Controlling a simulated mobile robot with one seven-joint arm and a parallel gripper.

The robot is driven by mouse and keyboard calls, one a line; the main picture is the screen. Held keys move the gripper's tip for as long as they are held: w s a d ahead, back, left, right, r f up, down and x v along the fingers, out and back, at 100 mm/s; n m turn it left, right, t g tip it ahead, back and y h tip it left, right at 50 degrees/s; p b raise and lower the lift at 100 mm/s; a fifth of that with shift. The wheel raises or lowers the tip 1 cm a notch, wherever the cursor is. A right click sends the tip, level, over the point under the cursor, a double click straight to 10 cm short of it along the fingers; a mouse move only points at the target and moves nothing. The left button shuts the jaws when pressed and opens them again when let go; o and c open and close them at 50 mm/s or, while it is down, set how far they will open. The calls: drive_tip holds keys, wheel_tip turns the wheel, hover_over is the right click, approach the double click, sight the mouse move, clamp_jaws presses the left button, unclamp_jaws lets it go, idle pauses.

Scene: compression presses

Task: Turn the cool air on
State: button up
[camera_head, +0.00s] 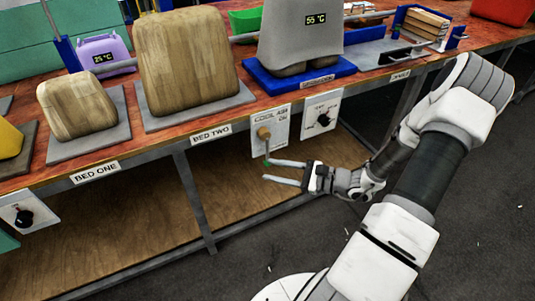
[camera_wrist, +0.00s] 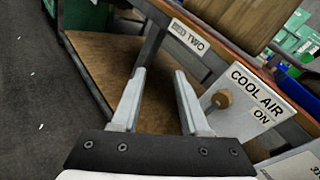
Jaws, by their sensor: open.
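The white cool air panel (camera_head: 281,131) hangs on the front of the bench, right of the BED TWO label. It carries a round wooden-looking knob (camera_head: 264,133) on its left part and the word ON at its upper right. In the wrist view the panel (camera_wrist: 248,85) reads COOL AIR ON, and the knob (camera_wrist: 221,99) shows to the right of my fingers. My gripper (camera_head: 267,171) is open and empty, just below the panel and in front of the lower shelf.
A second white panel with a black dial (camera_head: 323,119) is mounted to the right. The bench (camera_head: 150,141) carries wooden blocks and a grey device reading 55 °C (camera_head: 316,20). A steel bench leg (camera_head: 194,200) stands to the left of my gripper. The floor in front is clear.

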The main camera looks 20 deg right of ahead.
sight(268, 151)
drive_tip(key=d+f+m+t+h+b, duration=0.2)
drive_tip(key=d+f+m+t+h, duration=0.45)
drive_tip(key=d+f+m, duration=0.3)
drive_tip(key=shift+m+g+h, duration=0.35)
drive_tip(key=shift+m, duration=0.1)
drive_tip(key=b+x, duration=0.4)
drive_tip(key=x, duration=1.1)
drive_tip(key=shift+w+a, duration=0.2)
drive_tip(key=shift+w, duration=0.15)
drive_tip(key=shift+w+a+r, duration=0.1)
drive_tip(key=shift+w+a, duration=0.05)
drive_tip(key=shift+w, duration=0.55)
clamp_jaws()
